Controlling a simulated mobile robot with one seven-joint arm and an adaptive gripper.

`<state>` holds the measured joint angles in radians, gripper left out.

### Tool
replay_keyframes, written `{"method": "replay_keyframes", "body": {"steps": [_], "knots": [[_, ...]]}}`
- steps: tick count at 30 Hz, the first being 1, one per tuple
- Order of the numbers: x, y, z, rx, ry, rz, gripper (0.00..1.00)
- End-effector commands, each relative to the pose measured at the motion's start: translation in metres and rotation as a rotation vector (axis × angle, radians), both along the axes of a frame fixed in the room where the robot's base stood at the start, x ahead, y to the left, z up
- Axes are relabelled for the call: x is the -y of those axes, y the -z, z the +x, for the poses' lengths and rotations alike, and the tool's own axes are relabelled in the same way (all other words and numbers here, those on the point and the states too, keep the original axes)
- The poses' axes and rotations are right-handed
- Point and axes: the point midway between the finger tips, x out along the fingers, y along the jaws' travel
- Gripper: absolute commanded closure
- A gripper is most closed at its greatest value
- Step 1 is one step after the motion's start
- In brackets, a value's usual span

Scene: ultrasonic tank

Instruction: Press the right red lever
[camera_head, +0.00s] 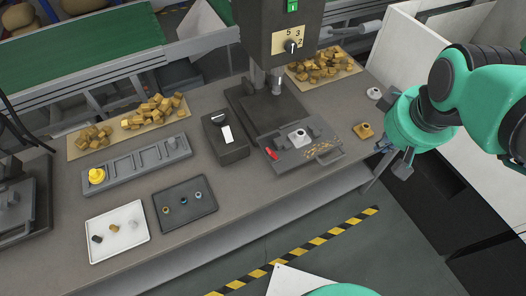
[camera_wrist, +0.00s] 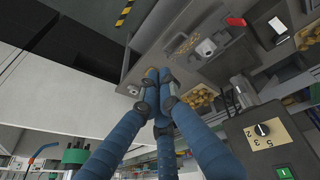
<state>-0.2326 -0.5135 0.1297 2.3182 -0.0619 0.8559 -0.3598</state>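A small red lever (camera_head: 271,154) sits at the left front of a grey fixture plate (camera_head: 295,158) under the press head. I see only this one red part, so I cannot tell a left one from a right one. A red piece also shows at the top of the wrist view (camera_wrist: 236,21). My gripper (camera_head: 383,147) is off to the right of the fixture, near the table's right edge, apart from the lever. In the wrist view its blue fingers meet at the tips (camera_wrist: 157,73) with nothing between them.
The press head (camera_head: 278,30) with a dial overhangs the fixture. A black switch box (camera_head: 224,138) stands left of it. A brass part (camera_head: 364,130) lies on the table between fixture and gripper. Trays and brass pieces fill the left. Open floor lies in front of the table.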

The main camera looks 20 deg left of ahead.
Motion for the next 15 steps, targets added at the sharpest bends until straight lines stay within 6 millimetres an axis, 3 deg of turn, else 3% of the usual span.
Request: {"method": "replay_keyframes", "body": {"steps": [15], "knots": [[-0.112, 0.044, 0.056, -0.100, -0.578, -0.191, 1.00]]}}
